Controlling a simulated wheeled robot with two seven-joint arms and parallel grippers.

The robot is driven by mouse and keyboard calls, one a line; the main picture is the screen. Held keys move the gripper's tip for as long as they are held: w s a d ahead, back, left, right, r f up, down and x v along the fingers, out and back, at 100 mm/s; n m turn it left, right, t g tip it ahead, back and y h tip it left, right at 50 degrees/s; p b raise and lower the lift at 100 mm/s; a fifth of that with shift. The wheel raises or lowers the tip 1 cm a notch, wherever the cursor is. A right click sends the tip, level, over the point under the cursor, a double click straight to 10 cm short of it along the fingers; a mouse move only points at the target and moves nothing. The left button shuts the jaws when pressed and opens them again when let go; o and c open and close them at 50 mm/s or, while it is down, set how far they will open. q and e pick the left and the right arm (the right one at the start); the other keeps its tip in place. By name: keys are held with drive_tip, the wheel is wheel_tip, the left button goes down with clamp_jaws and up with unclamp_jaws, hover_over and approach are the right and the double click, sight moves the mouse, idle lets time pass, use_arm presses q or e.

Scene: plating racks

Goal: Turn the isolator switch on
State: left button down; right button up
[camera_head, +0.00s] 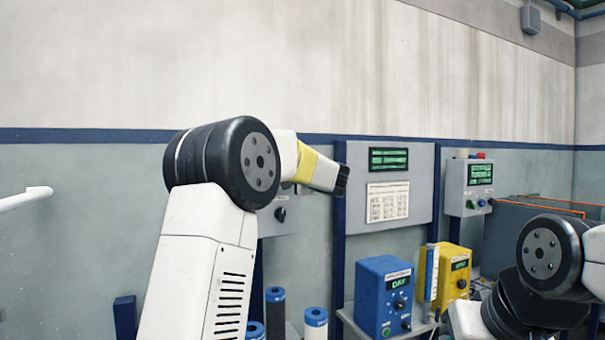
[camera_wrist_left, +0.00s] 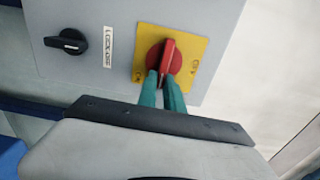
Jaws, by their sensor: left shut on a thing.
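The isolator switch (camera_wrist_left: 169,50) shows in the left wrist view as a red rotary handle on a yellow square plate (camera_wrist_left: 196,47), fixed to a grey box (camera_wrist_left: 110,15). Its handle stands nearly upright in that picture, leaning slightly. My left gripper (camera_wrist_left: 163,77) has its two teal fingers on either side of the handle's lower end, shut on it. In the head view my left arm reaches over the grey box (camera_head: 281,228) and hides the switch and fingertips. My right arm is at the lower right of the head view; its gripper is not visible.
A black knob (camera_wrist_left: 73,41) and a label (camera_wrist_left: 108,46) sit beside the switch. A grey display panel (camera_head: 420,185) stands right of my left arm. Blue (camera_head: 372,300) and yellow (camera_head: 443,275) power units and blue-and-white cylinders (camera_head: 316,324) are below.

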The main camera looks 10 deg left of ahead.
use_arm(q)
drive_tip(key=shift+f, duration=0.1)
drive_tip(key=c, duration=1.5)
unclamp_jaws()
drive_tip(key=v, duration=0.7)
drive_tip(key=shift+s+d, duration=0.3)
